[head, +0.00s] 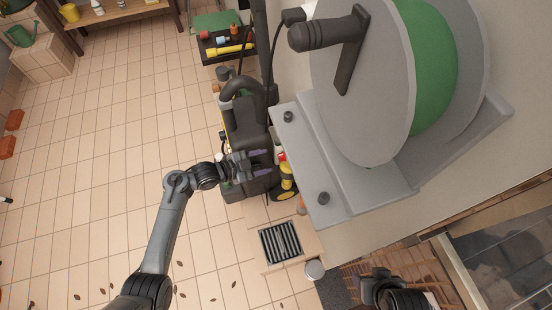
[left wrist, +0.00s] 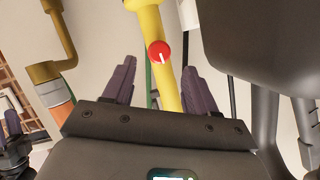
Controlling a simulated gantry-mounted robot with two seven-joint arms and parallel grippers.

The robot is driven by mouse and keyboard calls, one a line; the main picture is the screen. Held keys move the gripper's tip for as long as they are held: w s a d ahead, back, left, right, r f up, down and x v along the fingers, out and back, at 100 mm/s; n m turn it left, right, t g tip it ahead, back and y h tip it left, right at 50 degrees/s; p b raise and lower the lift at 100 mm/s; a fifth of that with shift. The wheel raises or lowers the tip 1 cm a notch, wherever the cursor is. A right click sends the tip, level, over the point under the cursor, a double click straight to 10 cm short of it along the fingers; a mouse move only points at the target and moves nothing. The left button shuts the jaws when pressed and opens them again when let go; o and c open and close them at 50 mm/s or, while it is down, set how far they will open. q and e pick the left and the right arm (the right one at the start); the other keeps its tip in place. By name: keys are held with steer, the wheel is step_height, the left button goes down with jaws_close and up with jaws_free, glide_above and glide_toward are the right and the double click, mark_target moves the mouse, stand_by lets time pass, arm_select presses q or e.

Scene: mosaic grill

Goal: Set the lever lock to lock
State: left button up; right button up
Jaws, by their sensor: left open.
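A red round knob (left wrist: 159,52) with a white mark sits on a yellow pipe (left wrist: 168,85) in the left wrist view. I cannot tell whether this knob is the lever lock, and no lock marking is readable. My left gripper (left wrist: 160,72) is open, its two purple-grey fingers apart on either side of the yellow pipe in the picture. Contact with the pipe cannot be made out. In the head view my left gripper (head: 240,165) is left of a small red and yellow fitting (head: 286,172). My right gripper (head: 385,290) is at the bottom right, its fingers unclear.
A large grey reel (head: 362,100) with green hose and a crank handle fills the upper right. A dark wheeled machine (head: 252,115) stands beside my left gripper. A brass pipe (left wrist: 62,35) is at the left wrist view's left. The tiled floor (head: 110,130) is mostly clear.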

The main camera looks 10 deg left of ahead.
mark_target(279, 158)
arm_select(q)
steer(key=b+x, duration=0.1)
steer(key=x, duration=0.4)
steer(key=shift+w+d+f, duration=0.15)
steer(key=shift+d, duration=0.1)
steer(key=shift+c, duration=0.3)
